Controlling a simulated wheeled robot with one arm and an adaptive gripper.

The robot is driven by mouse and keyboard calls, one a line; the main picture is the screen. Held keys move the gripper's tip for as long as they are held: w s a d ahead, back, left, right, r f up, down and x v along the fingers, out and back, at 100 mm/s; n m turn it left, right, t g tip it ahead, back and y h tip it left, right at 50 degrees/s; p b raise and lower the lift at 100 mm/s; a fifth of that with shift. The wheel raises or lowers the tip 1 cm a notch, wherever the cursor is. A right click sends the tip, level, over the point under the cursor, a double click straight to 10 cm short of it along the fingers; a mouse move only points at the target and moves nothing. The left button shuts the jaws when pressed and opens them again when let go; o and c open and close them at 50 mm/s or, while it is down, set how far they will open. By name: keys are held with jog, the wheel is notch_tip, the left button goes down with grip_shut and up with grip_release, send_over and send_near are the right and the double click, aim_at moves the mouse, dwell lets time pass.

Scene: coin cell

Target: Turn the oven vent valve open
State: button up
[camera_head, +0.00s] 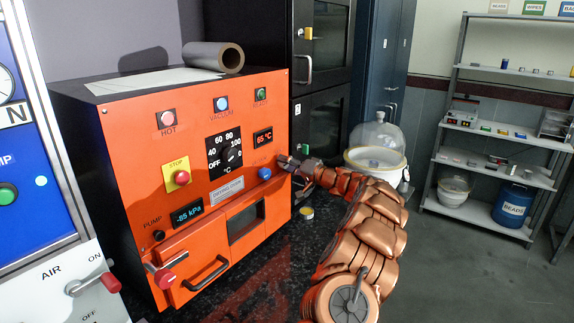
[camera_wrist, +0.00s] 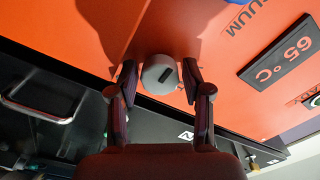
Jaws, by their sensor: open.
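The orange oven (camera_head: 215,205) stands on the dark counter, its front face towards me. In the wrist view, a pale grey round knob (camera_wrist: 160,75) with a dark slot sticks out from the oven's orange face, near its edge. It appears to be the vent valve, though no label on it is readable. My gripper (camera_head: 284,160) is at the right side of the oven front and hides this knob in the head view. In the wrist view my gripper (camera_wrist: 158,78) is open, with one finger on each side of the knob. I cannot tell whether either finger touches it.
A blue knob (camera_head: 264,173) sits on the oven just left of my gripper. The temperature display (camera_head: 263,138) is above it. A small round container (camera_head: 307,212) lies on the counter below my arm. A glass bell jar (camera_head: 379,140) stands behind.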

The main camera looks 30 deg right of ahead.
jog(key=c, duration=0.9)
jog(key=shift+o, duration=0.2)
jog(key=shift+f+m+b, duration=0.15)
jog(key=shift+m+b, duration=0.85)
jog(key=shift+m, duration=0.5)
jog(key=m+p, duration=0.2)
jog(key=m, duration=1.2)
jog(key=shift+m+p, duration=0.3)
jog(key=shift+m, duration=0.1)
